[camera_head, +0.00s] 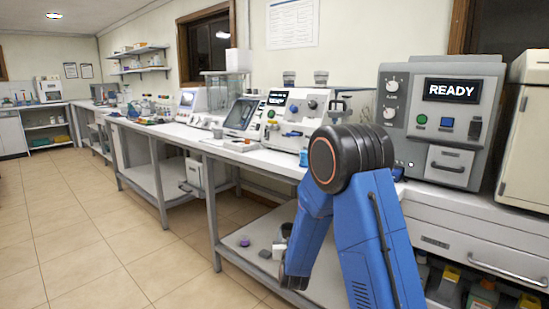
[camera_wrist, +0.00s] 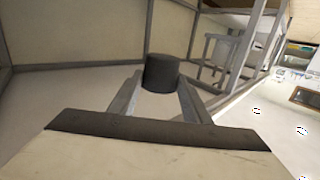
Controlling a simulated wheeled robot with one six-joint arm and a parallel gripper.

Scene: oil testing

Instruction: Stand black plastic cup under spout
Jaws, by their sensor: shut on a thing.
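The black plastic cup (camera_wrist: 161,72) is between the two grey fingers of my gripper (camera_wrist: 160,88) in the wrist view. The gripper is shut on it, and its side shows dark and plain. In the head view my blue arm reaches down in front of the bench to the lower shelf (camera_head: 240,231), and a small dark shape (camera_head: 287,229) beside the arm may be the cup. My arm hides much of the gripper there. I cannot make out the spout for certain; a white analyser (camera_head: 292,108) stands on the bench above, partly behind my arm.
The grey READY machine (camera_head: 440,120) stands on the bench at right, above a drawer (camera_head: 478,258). Bench legs (camera_head: 214,215) frame the shelf. The tiled floor (camera_head: 95,240) at left is clear.

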